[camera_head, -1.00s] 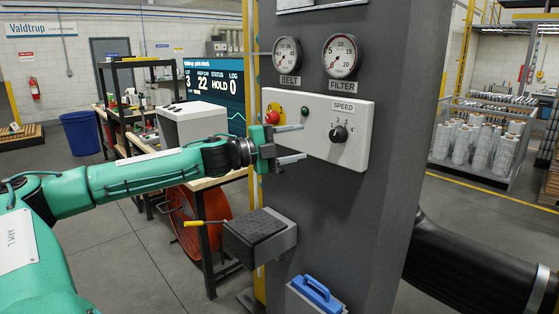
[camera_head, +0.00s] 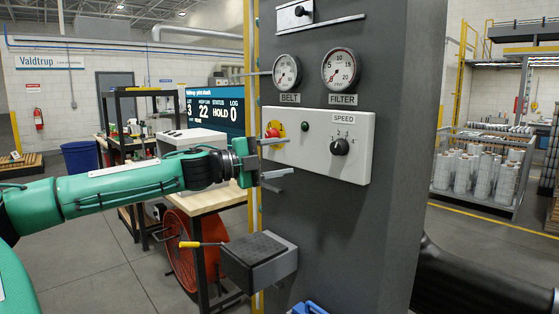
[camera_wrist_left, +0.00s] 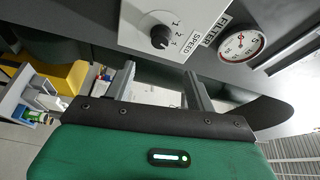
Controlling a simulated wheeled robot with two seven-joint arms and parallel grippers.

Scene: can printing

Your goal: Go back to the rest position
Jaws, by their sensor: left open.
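My left gripper (camera_head: 275,160) is open and empty in the head view. Its fingers point right, in front of the left part of the white control panel (camera_head: 358,160). In the left wrist view its two fingers (camera_wrist_left: 158,90) stand apart with nothing between them. I cannot tell whether a fingertip touches the panel. My right gripper is not in view.
A grey column (camera_head: 400,80) bears the panel and the belt (camera_head: 287,72) and filter (camera_head: 341,69) gauges.

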